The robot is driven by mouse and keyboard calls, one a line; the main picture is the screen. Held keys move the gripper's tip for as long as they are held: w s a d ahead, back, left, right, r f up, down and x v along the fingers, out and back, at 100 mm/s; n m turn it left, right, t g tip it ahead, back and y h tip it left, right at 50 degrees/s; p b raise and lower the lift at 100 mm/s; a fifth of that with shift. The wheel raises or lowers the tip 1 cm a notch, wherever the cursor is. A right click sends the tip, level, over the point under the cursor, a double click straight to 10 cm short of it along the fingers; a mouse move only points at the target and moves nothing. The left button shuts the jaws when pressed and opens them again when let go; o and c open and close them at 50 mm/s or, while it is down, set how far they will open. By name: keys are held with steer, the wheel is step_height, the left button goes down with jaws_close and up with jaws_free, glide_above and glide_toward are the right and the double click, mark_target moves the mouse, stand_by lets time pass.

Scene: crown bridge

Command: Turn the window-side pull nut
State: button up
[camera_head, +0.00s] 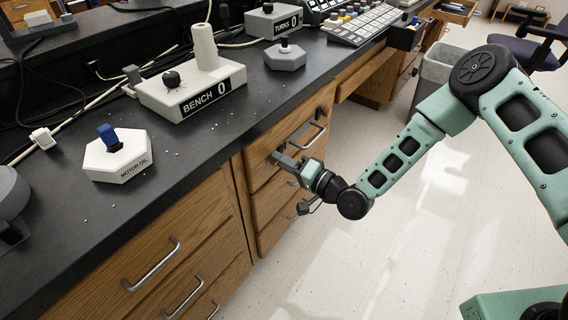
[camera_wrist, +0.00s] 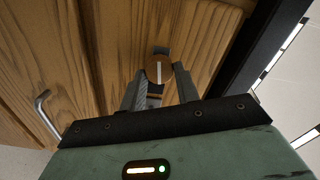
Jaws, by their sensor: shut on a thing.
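The pull nut (camera_wrist: 159,69) shows in the wrist view as a round copper-brown piece with a white line on its face, at the wooden drawer front (camera_wrist: 125,40). My gripper (camera_wrist: 158,84) has one finger on each side of it and is shut on it. Part of the nut's sides is hidden by the fingers. A small dark grey piece (camera_wrist: 161,50) shows just beyond it. In the head view my gripper (camera_head: 280,158) reaches the upper drawer front below the bench edge, and the nut itself cannot be made out there.
A bar handle (camera_head: 313,133) sticks out beside my gripper, with more drawers below. The black benchtop (camera_head: 215,130) overhangs above. It carries a MOTOR OIL block (camera_head: 118,158) and a BENCH 0 box (camera_head: 190,92). The floor (camera_head: 350,260) at right is clear; a bin (camera_head: 435,75) stands farther back.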

steer(key=shift+f+m+b, duration=0.15)
steer(key=shift+m+b, duration=1.05)
steer(key=shift+m, duration=3)
steer(key=o, duration=1)
steer(key=shift+c, duration=0.2)
steer(key=p+v, duration=0.1)
steer(key=v, duration=1.6)
steer(key=shift+s+d, duration=0.2)
